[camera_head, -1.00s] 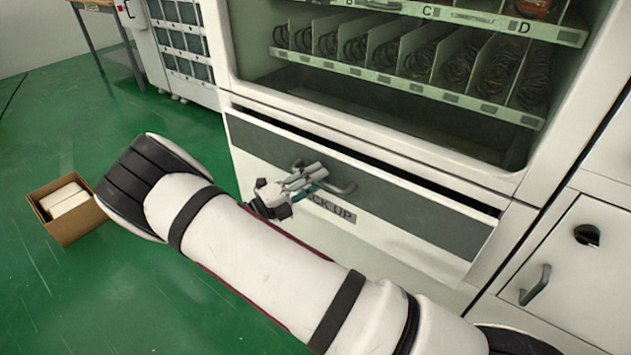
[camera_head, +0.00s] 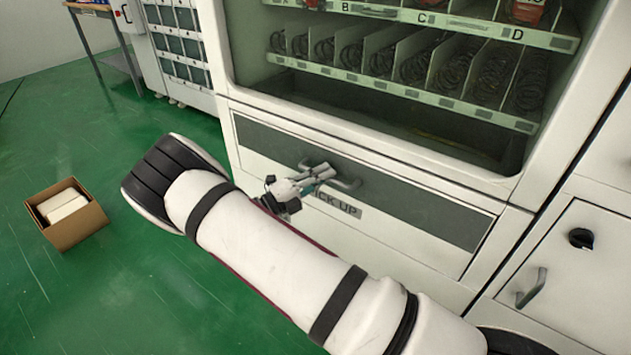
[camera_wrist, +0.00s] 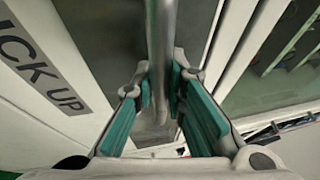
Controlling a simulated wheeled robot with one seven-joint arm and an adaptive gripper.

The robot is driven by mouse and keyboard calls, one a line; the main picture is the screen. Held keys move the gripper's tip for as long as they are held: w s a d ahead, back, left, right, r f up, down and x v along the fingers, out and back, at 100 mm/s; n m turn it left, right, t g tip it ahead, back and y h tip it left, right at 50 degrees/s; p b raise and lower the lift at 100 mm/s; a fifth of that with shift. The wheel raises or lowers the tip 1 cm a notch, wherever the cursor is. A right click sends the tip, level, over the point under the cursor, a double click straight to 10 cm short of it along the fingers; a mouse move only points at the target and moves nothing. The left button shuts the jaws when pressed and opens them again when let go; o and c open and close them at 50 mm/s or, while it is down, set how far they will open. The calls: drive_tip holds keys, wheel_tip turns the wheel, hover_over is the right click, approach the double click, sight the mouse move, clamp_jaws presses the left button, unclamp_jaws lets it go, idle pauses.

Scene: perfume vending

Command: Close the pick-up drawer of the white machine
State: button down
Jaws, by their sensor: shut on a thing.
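The white machine (camera_head: 370,262) stands ahead of me, with its pick-up drawer (camera_head: 410,207) low on the front. The drawer has a dark grey panel, a "PICK UP" label (camera_head: 338,205) and a metal bar handle (camera_head: 345,183). The drawer front looks about flush with the machine body, with no wide gap above it. My gripper (camera_head: 318,174) is at the left part of the handle. In the wrist view the handle bar (camera_wrist: 162,60) runs between the teal finger pads, and my gripper (camera_wrist: 168,95) is shut on it. My arm hides the floor below the drawer.
An open cardboard box (camera_head: 68,228) with white contents sits on the green floor at left. A side door with a handle (camera_head: 532,290) and black knob (camera_head: 582,238) is at right. A table (camera_head: 110,30) stands at the back left. The floor at left is mostly clear.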

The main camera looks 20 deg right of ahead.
drive_tip(key=shift+w+d, duration=0.1)
drive_tip(key=shift+w, duration=0.1)
drive_tip(key=c, duration=1.6)
unclamp_jaws()
drive_tip(key=v, duration=1.2)
